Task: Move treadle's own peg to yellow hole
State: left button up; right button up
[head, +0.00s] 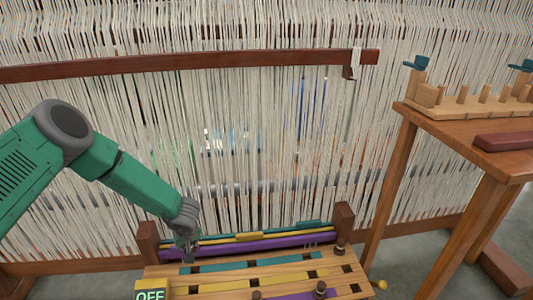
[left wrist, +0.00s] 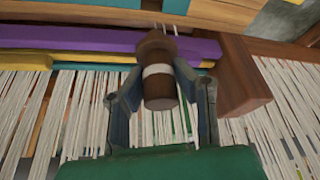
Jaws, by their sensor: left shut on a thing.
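A dark brown peg (left wrist: 158,85) with a white band stands between the fingers of my left gripper (left wrist: 160,98) in the left wrist view. The gripper is shut on it. In the head view my left gripper (head: 187,252) points down at the back left of a wooden board (head: 220,260); the peg is hidden there. The board has teal, yellow (head: 245,282) and purple strips with dark square holes. Purple (head: 245,243), yellow (head: 249,236) and teal treadle bars lie behind it. I cannot tell whether the peg's end is in a hole. My right gripper is not in view.
A sign reading OFF (head: 151,295) is at the left. Wooden posts (head: 148,242) flank the bars. A table (head: 450,125) stands at the right.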

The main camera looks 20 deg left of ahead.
pick_arm(q)
jog(key=w+d+r+m+t+h, duration=0.1)
jog(key=d+r+m, duration=0.4)
jog(key=d+r, duration=0.75)
jog(key=s+d+r+m+h, duration=0.2)
jog(key=s+d+r+m, duration=0.35)
jog(key=d+r, duration=0.45)
jog(key=a+p+v, duration=0.1)
jog(key=p+v, duration=1.2)
jog(key=v, duration=0.3)
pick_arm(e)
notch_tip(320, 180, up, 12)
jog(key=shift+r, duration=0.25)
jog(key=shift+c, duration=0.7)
pick_arm(q)
jog(key=s+f, duration=0.5)
jog(key=shift+f+t, duration=0.15)
jog(key=shift+t, duration=0.15)
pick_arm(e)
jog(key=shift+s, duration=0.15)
